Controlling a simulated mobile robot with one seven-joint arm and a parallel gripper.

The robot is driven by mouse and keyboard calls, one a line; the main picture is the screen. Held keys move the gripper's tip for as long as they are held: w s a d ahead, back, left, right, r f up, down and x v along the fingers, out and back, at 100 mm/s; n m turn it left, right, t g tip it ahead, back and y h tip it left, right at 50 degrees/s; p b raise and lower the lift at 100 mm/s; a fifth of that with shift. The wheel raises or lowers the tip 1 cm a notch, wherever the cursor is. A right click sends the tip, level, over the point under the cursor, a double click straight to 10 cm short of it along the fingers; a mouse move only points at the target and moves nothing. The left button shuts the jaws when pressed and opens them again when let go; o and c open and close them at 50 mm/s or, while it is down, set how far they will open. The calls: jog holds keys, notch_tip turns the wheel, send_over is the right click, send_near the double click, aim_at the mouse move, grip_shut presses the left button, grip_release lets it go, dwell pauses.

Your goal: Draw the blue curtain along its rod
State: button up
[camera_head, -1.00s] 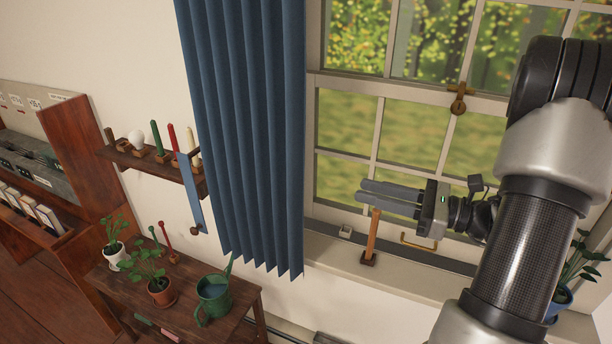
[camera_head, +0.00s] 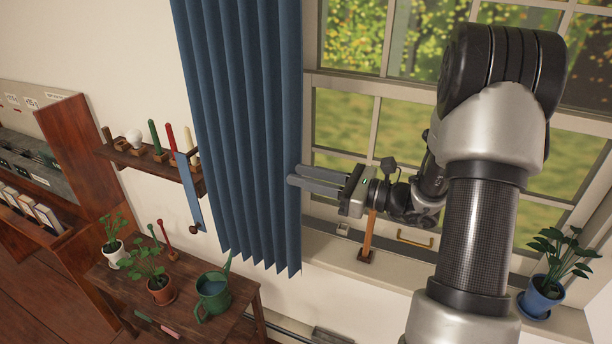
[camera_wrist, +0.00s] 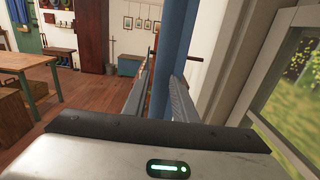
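The blue curtain (camera_head: 240,130) hangs in long vertical folds at the left side of the window. Its rod is out of view above. My gripper (camera_head: 295,174) is level with the lower half of the curtain, its fingertips at the curtain's right edge. One fingertip overlaps that edge in the head view. In the wrist view my gripper (camera_wrist: 160,75) has its two fingers apart, with the blue curtain (camera_wrist: 173,40) showing between and beyond them. I cannot tell whether the fingers touch the cloth.
A wooden upright tool (camera_head: 368,240) stands on the sill below my gripper. A blue-potted plant (camera_head: 541,297) is at the sill's right. A small wall shelf (camera_head: 150,160) and a table with plants and a green watering can (camera_head: 212,292) are left of and below the curtain.

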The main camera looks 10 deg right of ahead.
grip_shut()
dwell(1.4)
